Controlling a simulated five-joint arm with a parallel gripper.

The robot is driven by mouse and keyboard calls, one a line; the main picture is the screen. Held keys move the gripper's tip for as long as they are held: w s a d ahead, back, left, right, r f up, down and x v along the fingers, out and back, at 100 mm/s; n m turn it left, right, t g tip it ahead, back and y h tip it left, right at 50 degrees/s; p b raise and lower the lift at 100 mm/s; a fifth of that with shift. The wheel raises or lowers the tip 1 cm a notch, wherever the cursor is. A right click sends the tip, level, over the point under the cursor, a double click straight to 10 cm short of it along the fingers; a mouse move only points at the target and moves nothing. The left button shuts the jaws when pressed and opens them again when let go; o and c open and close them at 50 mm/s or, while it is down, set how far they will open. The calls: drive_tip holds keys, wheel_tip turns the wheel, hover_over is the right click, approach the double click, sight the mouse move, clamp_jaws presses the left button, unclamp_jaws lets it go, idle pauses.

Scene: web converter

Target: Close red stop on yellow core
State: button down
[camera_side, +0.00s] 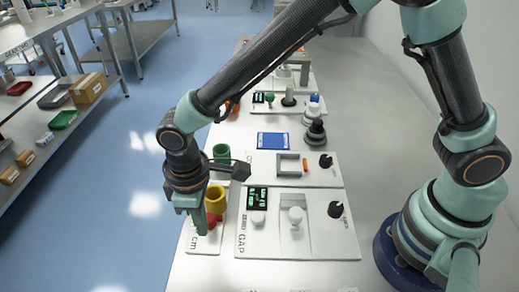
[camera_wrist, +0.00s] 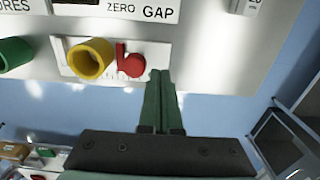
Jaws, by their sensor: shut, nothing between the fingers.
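A yellow core (camera_side: 215,196), a hollow tube, stands on a white plate at the table's left edge; it also shows in the wrist view (camera_wrist: 84,64). The red stop (camera_side: 211,222) is on the same plate, on the near side of the core. In the wrist view the red stop (camera_wrist: 131,63) lies just right of the core; I cannot tell whether they touch. My gripper (camera_side: 200,223) is shut and empty. Its green fingertips (camera_wrist: 160,74) are low beside the stop, on the side away from the core. They partly hide the stop in the side view.
A green tube (camera_side: 221,154) stands beyond the yellow core. The GAP panel (camera_side: 318,240), with a green display (camera_side: 257,198), a white knob (camera_side: 295,215) and a black knob (camera_side: 335,209), is right of the plate. The blue floor lies left of the table edge.

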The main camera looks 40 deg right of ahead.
sight(208, 217)
drive_tip(key=shift+f, duration=0.1)
idle(0.3)
drive_tip(key=shift+f, duration=1.6)
drive_tip(key=shift+w+d, duration=1.6)
idle(1.9)
drive_tip(key=shift+s+a, duration=0.3)
drive_tip(key=shift+s+a, duration=0.15)
drive_tip(key=shift+r, duration=0.1)
idle(0.4)
drive_tip(key=shift+r, duration=3.4)
